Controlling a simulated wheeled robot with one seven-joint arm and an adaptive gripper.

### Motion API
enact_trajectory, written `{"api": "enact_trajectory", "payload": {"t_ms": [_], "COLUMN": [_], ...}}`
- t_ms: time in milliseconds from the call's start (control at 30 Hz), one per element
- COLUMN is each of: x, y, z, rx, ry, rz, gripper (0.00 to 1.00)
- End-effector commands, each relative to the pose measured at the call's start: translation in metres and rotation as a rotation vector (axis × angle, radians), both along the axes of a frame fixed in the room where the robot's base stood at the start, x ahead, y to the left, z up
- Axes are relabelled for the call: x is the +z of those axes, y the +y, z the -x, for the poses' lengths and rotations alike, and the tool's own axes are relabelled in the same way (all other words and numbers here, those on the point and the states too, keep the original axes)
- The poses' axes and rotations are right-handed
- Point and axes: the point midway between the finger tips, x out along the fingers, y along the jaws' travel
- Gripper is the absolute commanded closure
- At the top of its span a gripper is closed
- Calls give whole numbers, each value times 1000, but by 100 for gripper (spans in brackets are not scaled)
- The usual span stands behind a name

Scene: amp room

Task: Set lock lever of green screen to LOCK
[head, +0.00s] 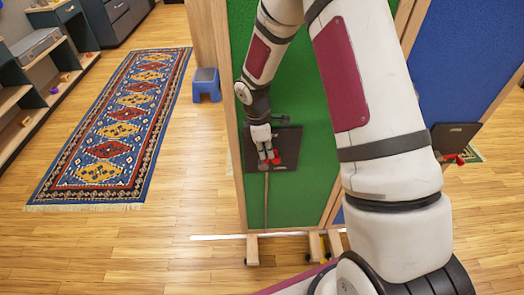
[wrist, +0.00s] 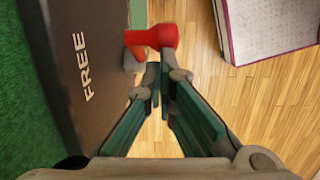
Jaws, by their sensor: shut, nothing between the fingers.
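The green screen (head: 315,190) stands in a wooden frame in the middle of the head view. A dark plate (head: 289,140) is on its face, with the red lock lever (head: 276,157) at its lower middle. In the wrist view the plate (wrist: 75,45) carries the word FREE, and the red lever (wrist: 153,41) lies just beyond my fingertips. My gripper (head: 267,157) is shut and empty, beside the lever at the plate; its fingers (wrist: 158,82) also show in the wrist view. I cannot tell whether they touch the lever. Any other lettering is hidden.
A blue screen (head: 460,65) with a similar dark plate (head: 453,136) stands at the right. A patterned rug (head: 118,125), a small blue stool (head: 207,86) and low shelves (head: 15,100) are at the left. The wooden floor (head: 165,235) between is clear. The green screen's wooden foot (head: 252,249) juts out.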

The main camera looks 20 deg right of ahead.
Motion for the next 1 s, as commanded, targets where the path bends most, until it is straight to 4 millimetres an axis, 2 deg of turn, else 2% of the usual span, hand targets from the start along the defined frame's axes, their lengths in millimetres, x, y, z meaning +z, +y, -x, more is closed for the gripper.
{"api": "enact_trajectory", "payload": {"t_ms": [100, 700, 1000], "x": [1, -14, -24], "y": [-12, -46, -57], "z": [6, 16, 19], "rx": [-10, -8, 0], "ry": [-24, -146, -160], "rz": [-82, -451, -496], "gripper": [100, 100, 100]}}
